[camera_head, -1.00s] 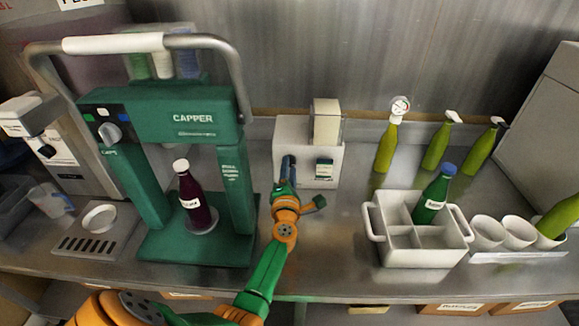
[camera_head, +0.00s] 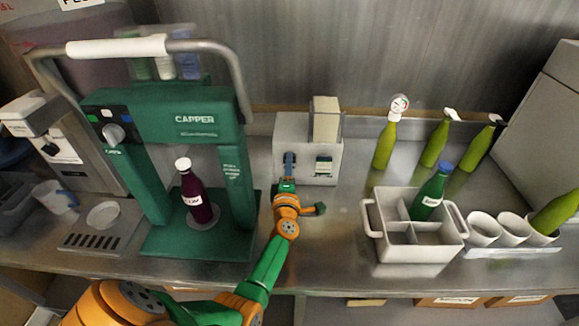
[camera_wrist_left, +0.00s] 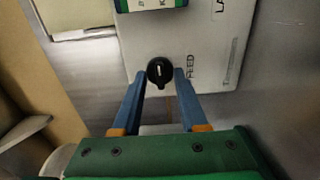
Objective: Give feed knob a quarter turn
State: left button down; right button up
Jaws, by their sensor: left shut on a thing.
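The feed knob (camera_wrist_left: 160,71) is a small round black dial with a white pointer line, on the front of the white labeler box (camera_head: 292,132) beside the word FEED. In the left wrist view the two blue fingers of my left gripper (camera_wrist_left: 161,78) reach to the knob from both sides, and the gripper is shut on it. In the head view the left gripper (camera_head: 289,162) is at the lower left of the box's front, and its fingers hide the knob. My right gripper is not in view.
The green capper (camera_head: 190,122) with a dark red bottle (camera_head: 194,192) stands left of my left arm. A white divided carrier (camera_head: 380,228) holding a green bottle (camera_head: 431,192) stands to the right. Several olive bottles stand behind it. Bare counter lies between box and carrier.

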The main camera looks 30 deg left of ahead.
pick_arm(q)
jog(key=shift+a+r, duration=0.15)
jog(key=shift+r, duration=0.3)
jog(key=c, duration=0.7)
grip_release()
jog(key=shift+o, duration=1.3)
jog(key=shift+w+a+f, duration=0.1)
jog(key=shift+f, duration=0.05)
jog(key=v, duration=0.7)
jog(key=shift+f+p, duration=0.2)
jog(key=shift+p, duration=0.1)
jog(key=shift+f, duration=0.1)
